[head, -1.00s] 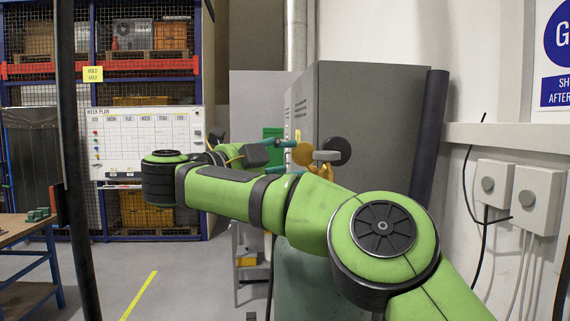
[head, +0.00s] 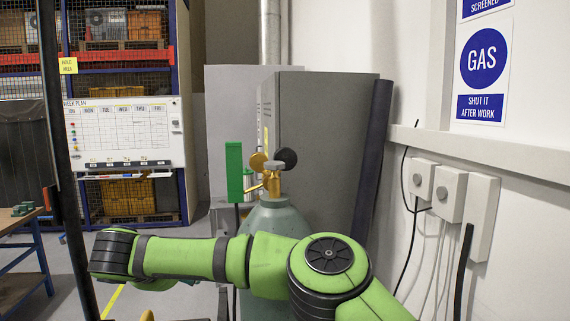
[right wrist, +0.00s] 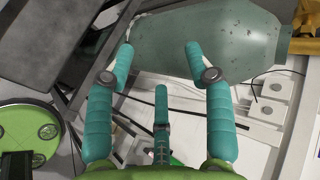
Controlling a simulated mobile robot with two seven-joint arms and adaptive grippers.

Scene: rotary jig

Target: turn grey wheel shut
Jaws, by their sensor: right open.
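The grey wheel (head: 275,165) sits on top of a brass valve (head: 272,184), above the neck of a green-grey gas cylinder (head: 283,219). Nothing touches the wheel in the head view. My green right arm crosses in front of the cylinder, below the valve, and its gripper is out of that view. In the right wrist view my right gripper (right wrist: 160,68) has its teal fingers spread and empty. The cylinder (right wrist: 205,42) lies beyond the fingertips, with brass parts (right wrist: 306,46) at the right edge. The wheel is not clearly visible there. My left gripper is not in view.
Two round gauges, one brass (head: 258,161) and one dark (head: 287,157), stand beside the wheel. A grey cabinet (head: 325,125) is close behind. Wall boxes (head: 449,193) with hanging cables are at right. A dark post (head: 62,150) rises at left.

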